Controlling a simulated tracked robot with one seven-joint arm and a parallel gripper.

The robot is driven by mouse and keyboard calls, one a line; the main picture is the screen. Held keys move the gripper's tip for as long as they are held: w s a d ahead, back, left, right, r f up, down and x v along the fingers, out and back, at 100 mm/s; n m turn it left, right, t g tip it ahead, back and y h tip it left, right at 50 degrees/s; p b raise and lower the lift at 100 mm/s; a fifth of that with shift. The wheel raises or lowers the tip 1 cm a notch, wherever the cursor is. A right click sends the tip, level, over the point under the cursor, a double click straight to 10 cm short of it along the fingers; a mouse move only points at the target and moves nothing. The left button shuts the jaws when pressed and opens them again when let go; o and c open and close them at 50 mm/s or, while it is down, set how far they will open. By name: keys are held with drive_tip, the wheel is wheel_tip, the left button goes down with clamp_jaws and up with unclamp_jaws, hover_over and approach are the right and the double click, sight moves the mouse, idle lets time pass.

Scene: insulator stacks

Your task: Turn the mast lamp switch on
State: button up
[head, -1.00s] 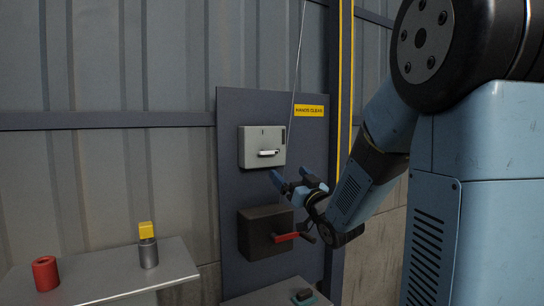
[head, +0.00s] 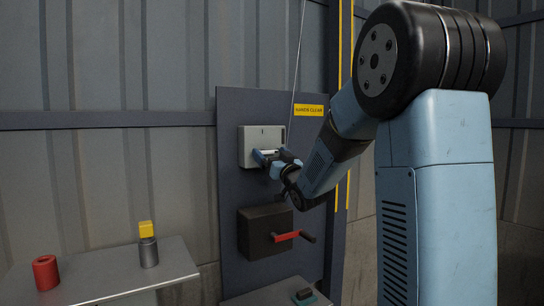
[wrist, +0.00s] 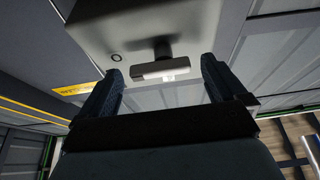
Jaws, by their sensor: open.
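A light grey switch box (head: 252,138) is mounted high on the dark panel. Its short lever has a white grip (wrist: 160,71) on a dark stem and lies roughly crosswise in the wrist view. No lamp name is readable on the box. My gripper (head: 270,156) is at the lower front of this box and hides much of the lever in the head view. In the wrist view my gripper (wrist: 160,78) is open, with one finger on each side of the white grip. I cannot tell whether either finger touches it.
Below is a black box (head: 258,228) with a red-gripped lever (head: 287,236). A yellow sign (head: 309,110) is at the panel's upper right. A shelf (head: 110,281) at left holds a red cylinder (head: 45,272) and a grey post with a yellow cap (head: 147,229).

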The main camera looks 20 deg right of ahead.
drive_tip(key=c, duration=1.1)
drive_tip(key=shift+o, duration=0.2)
drive_tip(key=shift+n, duration=0.4)
drive_tip(key=n+y, duration=0.1)
drive_tip(key=n, duration=0.2)
drive_tip(key=n+g+y, duration=0.1)
drive_tip(key=n+y, duration=0.1)
drive_tip(key=n, duration=0.1)
drive_tip(key=shift+d+r+g, duration=0.1)
drive_tip(key=shift+r+g, duration=0.05)
drive_tip(key=shift+g, duration=0.15)
drive_tip(key=n+g+y, duration=0.1)
drive_tip(key=n, duration=0.2)
drive_tip(key=n+g+y, duration=0.1)
drive_tip(key=n, duration=0.2)
drive_tip(key=shift+r+n, duration=0.15)
drive_tip(key=shift+n, duration=0.15)
drive_tip(key=n+g, duration=0.1)
drive_tip(key=n, duration=0.2)
drive_tip(key=n+g, duration=0.1)
drive_tip(key=n, duration=0.2)
drive_tip(key=shift+g+y, duration=0.3)
drive_tip(key=shift+y, duration=0.1)
drive_tip(key=shift+a+n+g+h, duration=0.15)
drive_tip(key=shift+n+g, duration=0.15)
drive_tip(key=shift+n, duration=0.45)
drive_tip(key=shift+a+n+g+h, duration=0.15)
drive_tip(key=shift+n+g, duration=0.15)
drive_tip(key=shift+n, duration=0.45)
drive_tip(key=shift+s, duration=0.1)
